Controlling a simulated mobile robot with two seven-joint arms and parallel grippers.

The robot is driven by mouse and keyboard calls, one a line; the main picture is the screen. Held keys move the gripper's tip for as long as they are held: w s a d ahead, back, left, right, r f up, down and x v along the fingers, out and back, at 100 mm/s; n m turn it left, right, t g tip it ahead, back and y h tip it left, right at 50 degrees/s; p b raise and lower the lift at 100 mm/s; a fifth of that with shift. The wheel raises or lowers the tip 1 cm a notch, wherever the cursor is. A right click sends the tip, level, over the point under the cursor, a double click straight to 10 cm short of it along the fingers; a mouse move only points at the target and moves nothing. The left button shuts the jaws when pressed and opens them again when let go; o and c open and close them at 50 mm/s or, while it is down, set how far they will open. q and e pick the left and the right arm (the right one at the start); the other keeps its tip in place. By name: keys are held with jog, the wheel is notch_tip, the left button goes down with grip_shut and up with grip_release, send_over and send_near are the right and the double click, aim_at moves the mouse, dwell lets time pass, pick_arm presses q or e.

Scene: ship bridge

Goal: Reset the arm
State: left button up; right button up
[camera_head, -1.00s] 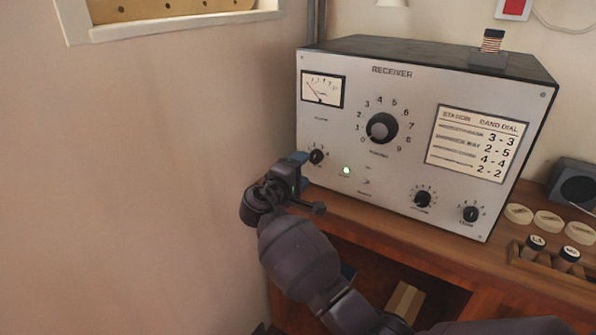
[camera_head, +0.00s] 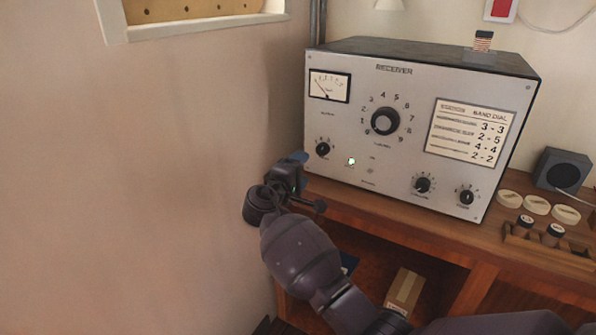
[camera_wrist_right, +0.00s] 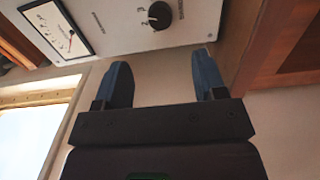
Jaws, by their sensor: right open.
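My right gripper (camera_head: 300,162) is at the left front corner of the receiver (camera_head: 460,82), just left of and below its lower-left knob (camera_head: 323,149). In the right wrist view its two blue fingers (camera_wrist_right: 163,80) are spread apart with nothing between them. Beyond the fingers in that view are the lower-left knob (camera_wrist_right: 160,14) and the meter (camera_wrist_right: 56,28). No contact between fingers and knob shows. My right arm comes up from the bottom of the head view. My left gripper is out of view.
At right are a small black speaker (camera_head: 563,170), pale discs (camera_head: 537,204) and a rack of small jars (camera_head: 553,235). A cardboard box (camera_head: 404,292) lies below.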

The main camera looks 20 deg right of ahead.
jog(key=shift+s, duration=0.1)
dwell(0.5)
jog(key=w+a+r+t+y, duration=0.1)
jog(key=w+a+t+y, duration=0.25)
jog(key=a+y, duration=0.3)
jog(key=s+f+m+t+y, duration=0.1)
jog(key=s+f+y, duration=0.5)
jog(key=s+f, duration=0.1)
jog(key=s+d+f+m+g, duration=0.1)
jog(key=s+d+f+m, duration=0.1)
jog(key=s+f, duration=0.5)
jog(key=s+d+f+m+g+y, duration=0.1)
jog(key=s+d+f, duration=0.3)
jog(key=s, duration=1.3)
jog(key=s+d+f+m+g, duration=0.2)
jog(key=s+f, duration=1)
jog(key=shift+s+d+m+g, duration=0.25)
jog(key=shift+d+m+g, duration=0.1)
jog(key=shift+d+m, duration=0.05)
